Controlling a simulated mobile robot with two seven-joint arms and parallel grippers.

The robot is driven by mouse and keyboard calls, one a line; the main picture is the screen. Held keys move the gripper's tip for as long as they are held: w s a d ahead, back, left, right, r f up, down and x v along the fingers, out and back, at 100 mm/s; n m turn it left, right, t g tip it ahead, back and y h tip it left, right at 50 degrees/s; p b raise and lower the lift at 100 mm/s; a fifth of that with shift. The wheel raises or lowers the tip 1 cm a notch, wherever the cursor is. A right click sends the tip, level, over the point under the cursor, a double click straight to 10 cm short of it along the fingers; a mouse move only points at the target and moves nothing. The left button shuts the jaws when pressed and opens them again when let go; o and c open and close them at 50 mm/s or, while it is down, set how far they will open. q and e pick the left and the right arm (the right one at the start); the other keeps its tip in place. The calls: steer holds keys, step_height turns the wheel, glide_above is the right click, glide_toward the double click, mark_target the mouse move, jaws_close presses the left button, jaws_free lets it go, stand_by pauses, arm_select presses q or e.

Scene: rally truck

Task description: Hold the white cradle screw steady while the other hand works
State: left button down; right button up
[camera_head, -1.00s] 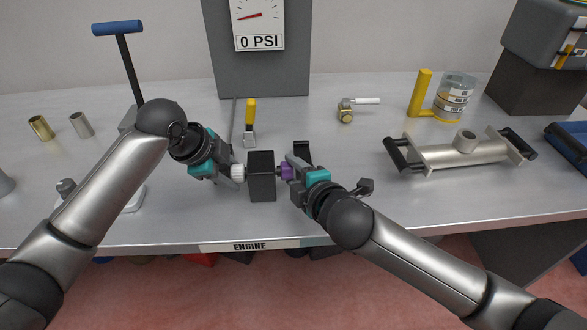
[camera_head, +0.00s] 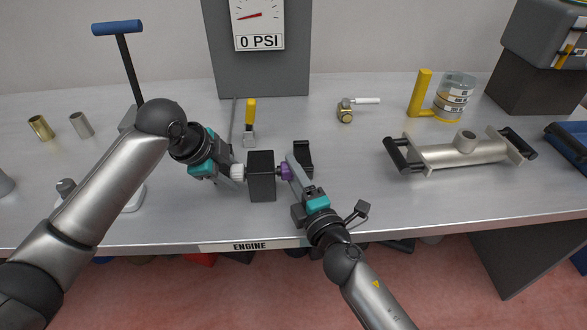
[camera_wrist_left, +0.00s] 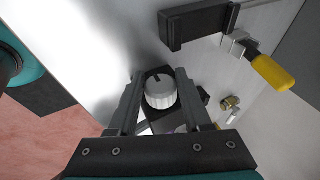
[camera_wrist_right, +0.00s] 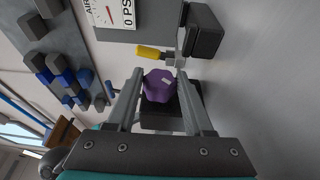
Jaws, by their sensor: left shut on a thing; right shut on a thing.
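The white cradle screw (camera_head: 238,172) is a ribbed white knob on the left side of a dark block (camera_head: 262,180), in the middle of the table. My left gripper (camera_head: 234,174) is shut on it; the left wrist view shows the white knob (camera_wrist_left: 161,91) between the two fingers. A purple knob (camera_head: 286,171) is on the block's right side. My right gripper (camera_head: 288,170) is shut on it; the right wrist view shows the purple knob (camera_wrist_right: 161,86) between the fingers. The block hides the inner ends of both screws.
A yellow-handled clamp (camera_head: 250,118) stands behind the block, and a black bracket (camera_head: 303,155) is to its right. A brass valve (camera_head: 346,112) lies farther back. A steel tube with black handles (camera_head: 455,153) is at right. The tabletop between them is clear.

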steer(key=shift+w+r, duration=0.1)
steer(key=shift+r, duration=0.25)
steer(key=shift+w+t, duration=0.1)
steer(key=shift+t, duration=0.2)
steer(key=shift+y, duration=0.3)
steer(key=shift+f+n, duration=0.15)
steer(key=shift+n, duration=0.15)
